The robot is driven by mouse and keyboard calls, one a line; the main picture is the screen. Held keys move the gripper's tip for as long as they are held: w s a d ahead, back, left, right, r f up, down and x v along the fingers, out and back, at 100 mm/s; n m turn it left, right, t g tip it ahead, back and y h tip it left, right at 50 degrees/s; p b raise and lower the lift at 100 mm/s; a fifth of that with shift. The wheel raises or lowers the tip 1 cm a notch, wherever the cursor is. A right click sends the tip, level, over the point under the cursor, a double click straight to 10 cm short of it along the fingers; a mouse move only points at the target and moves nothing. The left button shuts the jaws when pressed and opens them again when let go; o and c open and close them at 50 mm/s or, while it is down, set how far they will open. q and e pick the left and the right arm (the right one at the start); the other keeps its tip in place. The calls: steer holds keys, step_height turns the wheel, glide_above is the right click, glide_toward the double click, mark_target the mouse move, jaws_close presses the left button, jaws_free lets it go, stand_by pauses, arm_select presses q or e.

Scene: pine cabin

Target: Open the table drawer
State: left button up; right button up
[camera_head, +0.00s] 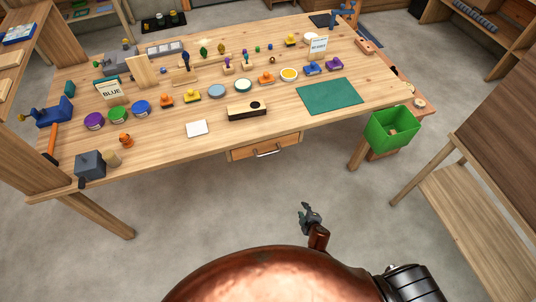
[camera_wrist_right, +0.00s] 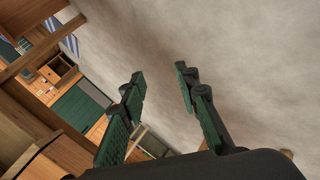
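The table drawer (camera_head: 265,146) is under the front edge of the wooden workbench (camera_head: 200,155). Its wooden front carries a metal bar handle (camera_head: 268,153), and it looks closed, with no gap seen. My right gripper (camera_head: 309,214) is over the floor in front of the table, apart from the handle and below and right of it in the head view. In the right wrist view its two dark green-padded fingers (camera_wrist_right: 160,80) are spread with nothing between them. I cannot make out the drawer for certain in that view. My left gripper does not show.
A green bin (camera_head: 393,128) is at the table's right front corner. A wooden shelf unit (camera_head: 480,210) stands at the right. A green mat (camera_head: 330,96), a dark-holed wooden block (camera_head: 246,111) and several small items lie on the tabletop. The floor before the drawer is clear.

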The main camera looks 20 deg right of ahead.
steer(key=w+a+r+n+t, duration=0.2)
steer(key=w+a+r, duration=0.1)
steer(key=w+r, duration=0.3)
steer(key=w+a+r+n+t, duration=0.2)
steer(key=w+a+r, duration=0.15)
steer(key=r, duration=0.45)
steer(key=n+t+y+b, duration=0.1)
steer(key=n+t+y, duration=0.1)
glide_toward(270, 154)
steer(key=x, duration=0.4)
steer(key=b+x, duration=0.1)
steer(key=x, duration=0.5)
steer(key=shift+w+f, duration=0.2)
steer(key=shift+w, duration=0.15)
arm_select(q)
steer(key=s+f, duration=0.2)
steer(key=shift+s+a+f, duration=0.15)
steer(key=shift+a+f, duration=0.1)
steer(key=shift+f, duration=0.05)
arm_select(e)
steer(key=shift+c, duration=0.4)
jaws_close()
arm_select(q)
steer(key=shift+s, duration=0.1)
